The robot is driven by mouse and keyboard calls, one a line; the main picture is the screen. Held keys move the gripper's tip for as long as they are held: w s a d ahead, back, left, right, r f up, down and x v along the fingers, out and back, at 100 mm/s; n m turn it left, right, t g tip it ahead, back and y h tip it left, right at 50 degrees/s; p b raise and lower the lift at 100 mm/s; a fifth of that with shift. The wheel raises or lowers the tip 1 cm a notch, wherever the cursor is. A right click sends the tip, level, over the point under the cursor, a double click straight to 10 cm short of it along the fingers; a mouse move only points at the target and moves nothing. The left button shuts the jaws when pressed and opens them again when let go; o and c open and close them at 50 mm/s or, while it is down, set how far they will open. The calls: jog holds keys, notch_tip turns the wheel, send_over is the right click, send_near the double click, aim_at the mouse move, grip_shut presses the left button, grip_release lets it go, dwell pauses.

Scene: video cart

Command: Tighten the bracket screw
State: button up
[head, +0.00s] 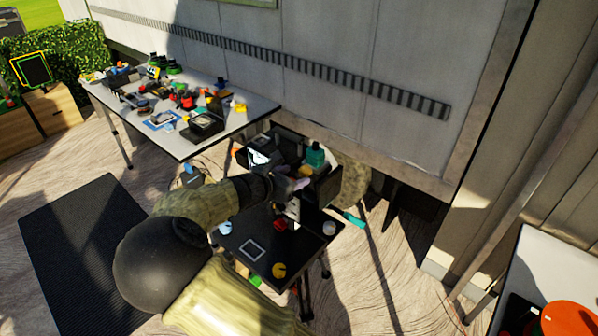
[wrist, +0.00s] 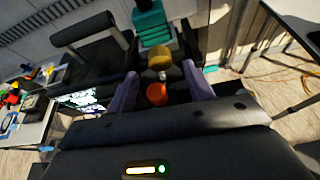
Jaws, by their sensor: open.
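My gripper (wrist: 162,93) is open in the wrist view, its two purple fingers apart. An orange round knob (wrist: 157,95) shows between the fingers, with a small pale post behind it. I cannot tell whether this knob is the bracket screw, or whether either finger touches it. A yellow round piece (wrist: 160,57) lies just beyond, in front of a teal block (wrist: 152,22). In the head view my arm reaches over the black cart (head: 238,236), toward the same teal block (head: 315,156). My arm and the clutter hide most of the bracket area there.
The cart's lower top holds a red piece (head: 281,224), a white cylinder (head: 329,228) and a yellow disc (head: 279,270). A cluttered table (head: 175,146) stands at the back left by the wall. A black mat (head: 85,235) leaves clear floor left. An orange round object (head: 566,320) sits at lower right.

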aim_at(302, 173)
jog(key=shift+x, duration=1.75)
jog(key=shift+c, duration=0.4)
jog(key=c, duration=0.9)
jog(key=shift+f, duration=0.1)
jog(key=shift+f+m+b, duration=0.15)
jog(key=shift+m+b, duration=0.15)
jog(key=shift+b, duration=0.55)
jog(key=shift+y+b, duration=0.3)
jog(key=shift+b, duration=0.25)
jog(key=shift+t, duration=0.3)
jog(key=shift+r, duration=0.25)
